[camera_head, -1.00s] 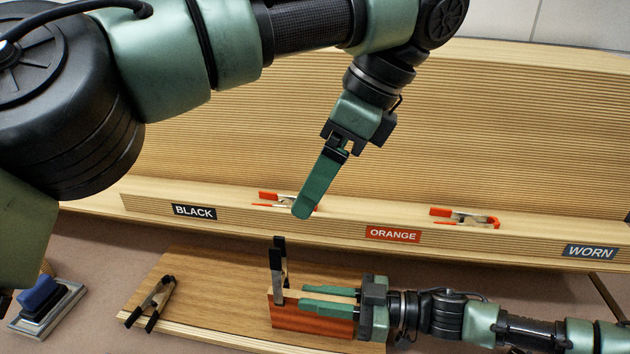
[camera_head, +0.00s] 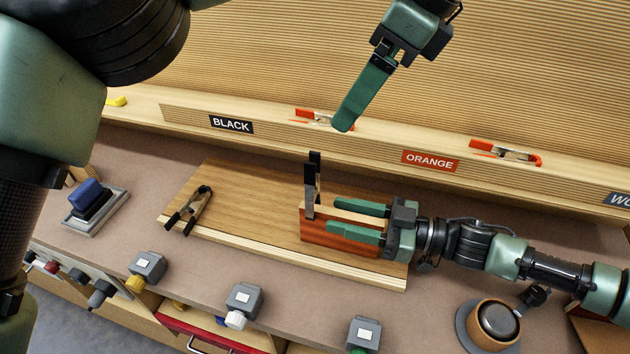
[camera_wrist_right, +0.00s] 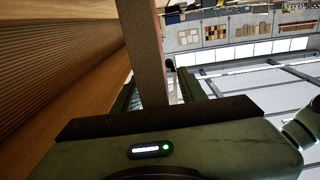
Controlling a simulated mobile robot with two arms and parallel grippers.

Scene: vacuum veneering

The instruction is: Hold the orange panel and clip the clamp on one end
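The orange panel (camera_head: 335,241) stands on edge on a wooden board (camera_head: 240,195). My right gripper (camera_head: 358,220) is shut on the panel from the right, one finger on each side; the panel's narrow edge (camera_wrist_right: 148,45) shows between the fingers in the right wrist view. A black clamp (camera_head: 310,190) stands upright at the panel's left end and appears to be clipped on it. A second black clamp (camera_head: 188,212) lies on the board's left part. My left gripper (camera_head: 362,97) hangs above and behind the panel, seen side-on, so its opening is hidden.
A ledge behind has BLACK (camera_head: 231,124) and ORANGE (camera_head: 430,161) labels and orange-tipped clamps (camera_head: 505,152). A blue-handled block (camera_head: 90,203) stands at the left. Grey switch boxes (camera_head: 243,299) line the front edge. A round pot (camera_head: 492,322) stands at front right.

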